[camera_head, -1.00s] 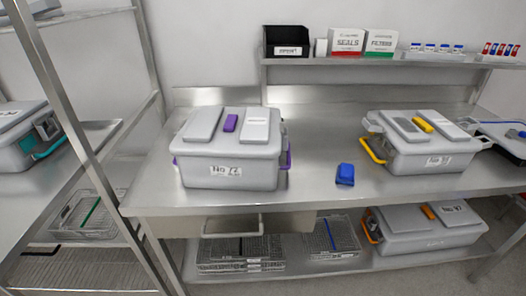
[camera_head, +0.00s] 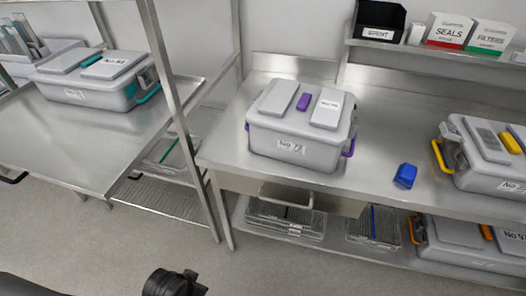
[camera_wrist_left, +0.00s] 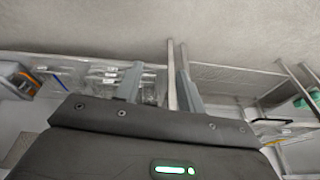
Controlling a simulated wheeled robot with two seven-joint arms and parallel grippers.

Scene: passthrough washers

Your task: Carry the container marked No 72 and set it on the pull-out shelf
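The grey container marked No 72 (camera_head: 292,146), with purple latches and a purple tab on its lid, stands upright on the steel bench (camera_head: 225,150). A pull-out panel with a wire handle (camera_head: 286,198) sits under the bench's front edge, below the container; I cannot tell how far out it is. In the left wrist view my left gripper (camera_wrist_left: 161,75) has its two grey fingers apart with nothing held between them, away from the container. My right gripper is not in view.
A blue block (camera_head: 405,176) lies right of the container. A yellow-latched container (camera_head: 485,180) is farther right. Wire baskets (camera_head: 285,220) and an orange-latched container (camera_head: 460,255) are on the lower shelf. A teal-latched container (camera_head: 95,92) stands on the left table. A metal post (camera_head: 180,110) stands between.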

